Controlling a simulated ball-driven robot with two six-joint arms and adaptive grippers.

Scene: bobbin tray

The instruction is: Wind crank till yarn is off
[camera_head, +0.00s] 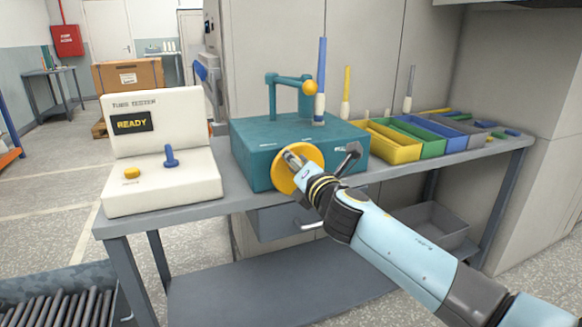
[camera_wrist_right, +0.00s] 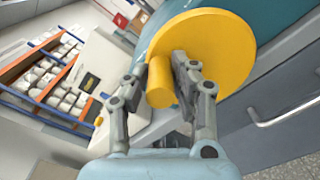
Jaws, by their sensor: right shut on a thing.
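The teal winding machine (camera_head: 262,138) stands on the bench. The yellow disc of its crank (camera_head: 283,174) is on the front face, partly hidden by my right gripper (camera_head: 297,162). In the right wrist view, the disc (camera_wrist_right: 222,45) carries a yellow handle peg (camera_wrist_right: 161,85). My right gripper (camera_wrist_right: 167,75) is shut on this peg, one finger on each side. A tall blue tube with a white lower part (camera_head: 321,78) stands upright on top of the machine, beside a yellow ball (camera_head: 310,88) on a teal arm. I cannot make out loose yarn. My left gripper is out of view.
A white tester (camera_head: 160,185) with a READY display, yellow button and blue lever stands left of the machine. Yellow, green and blue bins (camera_head: 395,150) stand to its right, with upright spindles behind. The grey bench (camera_head: 220,203) has a drawer below. Bare bench shows along the front edge.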

